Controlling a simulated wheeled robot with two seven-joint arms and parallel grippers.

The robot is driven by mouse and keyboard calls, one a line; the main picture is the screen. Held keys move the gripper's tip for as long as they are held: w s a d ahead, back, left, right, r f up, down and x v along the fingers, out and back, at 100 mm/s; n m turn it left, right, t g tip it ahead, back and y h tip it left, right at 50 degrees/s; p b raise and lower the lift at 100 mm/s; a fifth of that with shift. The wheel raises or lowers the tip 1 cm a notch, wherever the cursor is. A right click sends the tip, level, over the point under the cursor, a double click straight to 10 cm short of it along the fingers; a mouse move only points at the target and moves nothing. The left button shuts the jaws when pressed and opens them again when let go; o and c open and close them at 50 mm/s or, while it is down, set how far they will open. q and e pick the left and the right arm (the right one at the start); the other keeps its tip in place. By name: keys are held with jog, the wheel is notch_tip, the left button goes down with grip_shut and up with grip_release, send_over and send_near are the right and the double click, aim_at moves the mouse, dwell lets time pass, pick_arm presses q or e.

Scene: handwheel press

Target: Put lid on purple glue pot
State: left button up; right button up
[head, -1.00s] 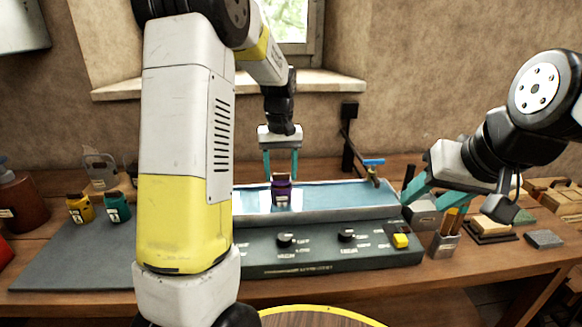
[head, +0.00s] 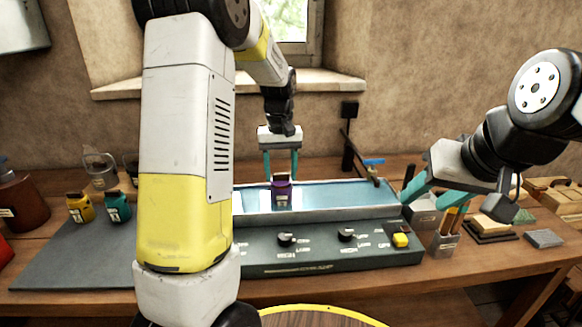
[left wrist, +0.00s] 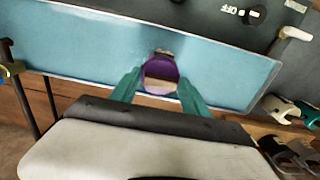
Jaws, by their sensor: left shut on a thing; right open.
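The purple glue pot (head: 281,194) stands upright on the light-blue top of the bench unit in the head view. My left gripper (head: 281,174) points down over it, its teal fingers on either side of a small brownish lid (head: 281,177) at the pot's top. The gripper is shut on the lid. Whether the lid is fully seated cannot be told. In the left wrist view the purple pot (left wrist: 160,70) shows between the teal fingertips (left wrist: 160,76). My right gripper (head: 428,190) is open and empty to the right, near the unit's right end.
A yellow pot (head: 80,208) and a teal pot (head: 118,206) stand at left by the grey mat (head: 75,255). The unit's dark front panel (head: 320,250) carries knobs and a yellow button. A brush holder (head: 445,240) and sanding blocks (head: 492,227) are at right.

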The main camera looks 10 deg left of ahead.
dwell(0.4)
pick_arm(q)
jog(key=o, duration=1.4)
jog(key=shift+o, duration=0.3)
jog(key=o, duration=0.4)
jog(key=shift+r, duration=3.5)
grip_shut()
